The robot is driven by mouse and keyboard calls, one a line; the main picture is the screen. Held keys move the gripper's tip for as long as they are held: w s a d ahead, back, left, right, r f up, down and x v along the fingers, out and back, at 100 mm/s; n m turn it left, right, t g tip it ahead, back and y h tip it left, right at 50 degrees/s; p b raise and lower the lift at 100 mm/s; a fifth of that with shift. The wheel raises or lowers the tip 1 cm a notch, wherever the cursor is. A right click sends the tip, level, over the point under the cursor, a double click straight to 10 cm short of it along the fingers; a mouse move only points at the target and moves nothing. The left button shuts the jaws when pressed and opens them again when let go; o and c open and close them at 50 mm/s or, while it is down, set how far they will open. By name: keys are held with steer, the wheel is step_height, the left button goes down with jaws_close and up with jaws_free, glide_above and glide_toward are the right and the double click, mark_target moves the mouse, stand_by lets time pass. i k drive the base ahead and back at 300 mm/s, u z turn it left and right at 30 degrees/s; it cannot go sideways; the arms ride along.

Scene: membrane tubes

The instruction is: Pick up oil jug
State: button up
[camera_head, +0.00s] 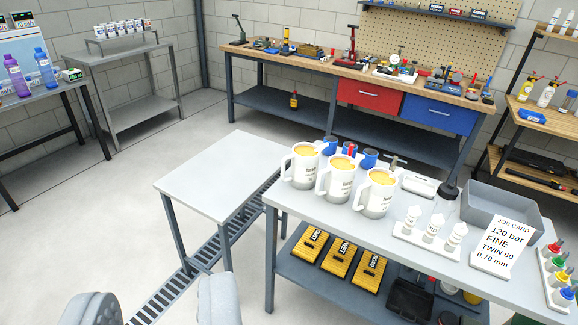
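Three white jugs with handles and amber liquid inside stand upright in a row on the grey bench on the right: the left jug (303,168), the middle jug (338,182) and the right jug (376,196). Each has dark print on its front, too small to read. All three fit an oil jug. My gripper (154,305) shows as two grey fingers at the bottom edge, wide apart with nothing between them. It is open, left of and nearer than the jugs, and touches none of them.
A bare low table (225,175) stands left of the grey bench (330,215), over a floor grating (165,298). Blue cups, white-tipped bottles, a grey bin (490,204) and a job card (503,246) share the bench. Yellow boxes (340,257) lie on its lower shelf.

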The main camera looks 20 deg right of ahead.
mark_target(341, 170)
steer(key=u, duration=0.5)
steer(key=i, duration=1.35)
steer(key=z, duration=0.35)
steer(key=i, duration=0.8)
steer(key=z, duration=0.6)
